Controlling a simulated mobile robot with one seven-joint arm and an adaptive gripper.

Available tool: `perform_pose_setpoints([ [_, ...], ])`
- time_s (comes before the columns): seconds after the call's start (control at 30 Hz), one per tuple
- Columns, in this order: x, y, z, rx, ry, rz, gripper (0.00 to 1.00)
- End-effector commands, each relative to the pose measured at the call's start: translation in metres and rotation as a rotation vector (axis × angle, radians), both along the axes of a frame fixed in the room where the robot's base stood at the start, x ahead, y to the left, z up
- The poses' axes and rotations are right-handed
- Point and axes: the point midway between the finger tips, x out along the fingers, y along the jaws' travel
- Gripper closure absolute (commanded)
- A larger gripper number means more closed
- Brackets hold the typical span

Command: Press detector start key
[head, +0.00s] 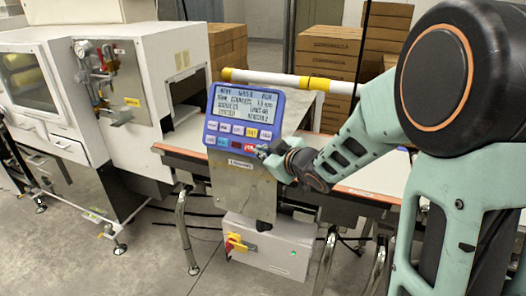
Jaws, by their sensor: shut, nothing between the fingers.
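The detector's control panel (244,113) is a blue-framed box with a lit text screen (243,103), tilted on a metal stand. Two rows of keys sit below the screen: pale ones, a yellow key (251,132), a teal key (223,142), a dark red key (236,145) and a bright red key (249,148). The key labels are too small to read, so I cannot tell which is start. My gripper (262,151) is shut and empty at the panel's lower right corner, over the end of the bottom row. I cannot tell whether it touches a key.
The conveyor belt (371,180) runs behind the panel, with a yellow-and-white bar (290,80) above it. A white machine (150,90) stands left. Below the panel is a grey box with a red-and-yellow switch (237,243). Cardboard boxes (330,55) are stacked behind.

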Motion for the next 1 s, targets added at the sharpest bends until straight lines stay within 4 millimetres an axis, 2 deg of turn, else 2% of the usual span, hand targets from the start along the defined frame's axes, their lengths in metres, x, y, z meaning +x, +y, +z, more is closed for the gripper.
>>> perform_pose_setpoints([
  [0.23,-0.004,0.002,0.003,0.0,-0.001,0.002,1.0],
  [0.7,-0.04,0.015,0.022,0.0,-0.001,0.002,1.0],
  [1.0,-0.042,0.016,0.022,0.0,0.001,0.001,1.0],
])
